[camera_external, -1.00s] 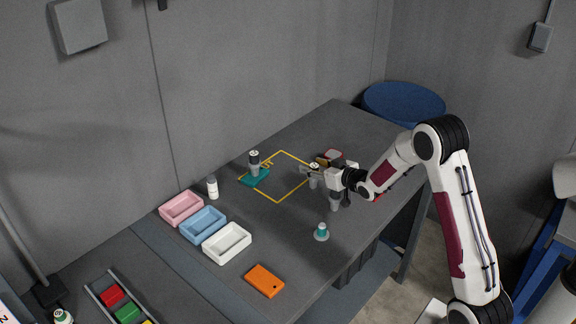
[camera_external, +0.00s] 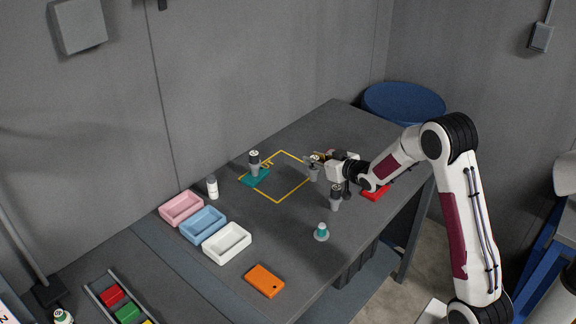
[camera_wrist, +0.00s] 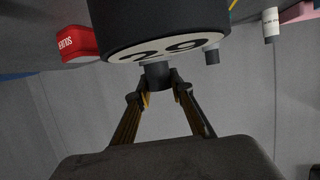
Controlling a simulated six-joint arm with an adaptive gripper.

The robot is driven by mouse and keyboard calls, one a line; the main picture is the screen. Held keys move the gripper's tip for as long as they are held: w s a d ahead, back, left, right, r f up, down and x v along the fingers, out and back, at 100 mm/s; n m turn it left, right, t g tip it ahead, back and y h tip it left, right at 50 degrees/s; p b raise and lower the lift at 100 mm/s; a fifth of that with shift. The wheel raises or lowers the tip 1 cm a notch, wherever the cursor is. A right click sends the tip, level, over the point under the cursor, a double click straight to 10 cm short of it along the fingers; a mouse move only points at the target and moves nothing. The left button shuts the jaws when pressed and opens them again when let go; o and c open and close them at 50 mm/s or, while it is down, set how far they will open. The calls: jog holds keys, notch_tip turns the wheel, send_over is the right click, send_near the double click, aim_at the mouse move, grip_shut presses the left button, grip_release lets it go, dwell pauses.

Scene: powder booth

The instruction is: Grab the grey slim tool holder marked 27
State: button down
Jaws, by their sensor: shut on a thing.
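A second grey holder (camera_external: 335,198) stands apart, in front of my gripper. A third holder (camera_external: 254,164) stands on a teal block (camera_external: 255,177).
A red box (camera_external: 376,192) lies right of my gripper. An orange block (camera_external: 264,281), a teal-topped cone (camera_external: 321,232), pink (camera_external: 169,214), blue (camera_external: 192,229) and white (camera_external: 214,250) trays and a white bottle (camera_external: 212,187) stand on the table. The yellow outline's middle is clear.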

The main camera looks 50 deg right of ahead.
jog(key=shift+r, duration=3.5)
